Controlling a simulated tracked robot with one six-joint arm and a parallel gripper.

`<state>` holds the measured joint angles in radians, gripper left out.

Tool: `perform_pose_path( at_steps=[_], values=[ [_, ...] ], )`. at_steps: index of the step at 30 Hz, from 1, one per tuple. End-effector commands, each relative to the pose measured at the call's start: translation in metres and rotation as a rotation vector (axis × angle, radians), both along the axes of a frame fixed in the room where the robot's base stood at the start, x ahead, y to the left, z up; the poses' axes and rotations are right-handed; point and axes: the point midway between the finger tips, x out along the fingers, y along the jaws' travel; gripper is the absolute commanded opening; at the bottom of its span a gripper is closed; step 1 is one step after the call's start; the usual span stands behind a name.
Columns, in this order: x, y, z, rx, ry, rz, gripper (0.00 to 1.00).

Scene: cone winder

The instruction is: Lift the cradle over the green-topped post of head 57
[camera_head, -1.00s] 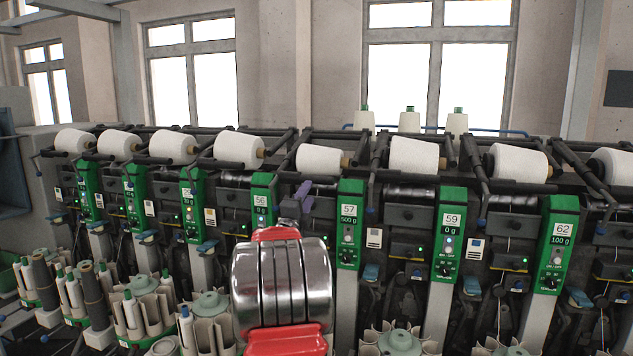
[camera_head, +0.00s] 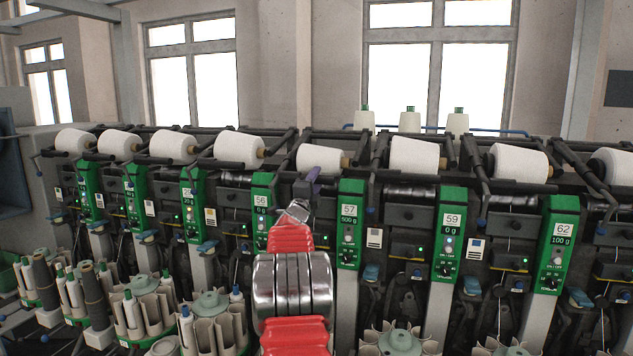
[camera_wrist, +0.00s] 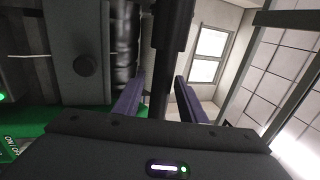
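The green-topped post of head 57 (camera_head: 350,222) stands just right of my gripper in the head view, with "57" and "500 g" on its face. The dark cradle (camera_head: 291,157) of head 57 is above, around a white yarn cone (camera_head: 320,159). My gripper (camera_head: 309,182) is in front of and below the cone, its purple fingers pointing up at the cradle. In the wrist view my gripper (camera_wrist: 160,98) has its fingers apart, with a dark bar (camera_wrist: 163,70), apparently part of the cradle, between them. Contact with the bar cannot be told.
The post of head 56 (camera_head: 262,215) is close on the left, and the post of head 59 (camera_head: 450,230) is farther right. Neighbouring cradles with white cones line the machine. In the wrist view a green panel (camera_wrist: 20,122) is at the lower left. Open room lies above the machine.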

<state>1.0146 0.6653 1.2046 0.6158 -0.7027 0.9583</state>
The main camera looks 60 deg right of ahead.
Motion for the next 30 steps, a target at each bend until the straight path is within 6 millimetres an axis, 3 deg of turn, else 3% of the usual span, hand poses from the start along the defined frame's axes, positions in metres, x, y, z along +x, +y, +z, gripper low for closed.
perform_pose_path(
  at_steps=[11, 26, 30],
  values=[
    [0.0000, -0.0026, 0.0015, -0.001, 0.000, 0.000, 0.37],
    [-0.0004, -0.0029, 0.0008, 0.000, 0.000, -0.001, 0.02],
    [-0.0003, -0.0029, 0.0003, 0.001, 0.000, -0.001, 0.00]
  ],
)
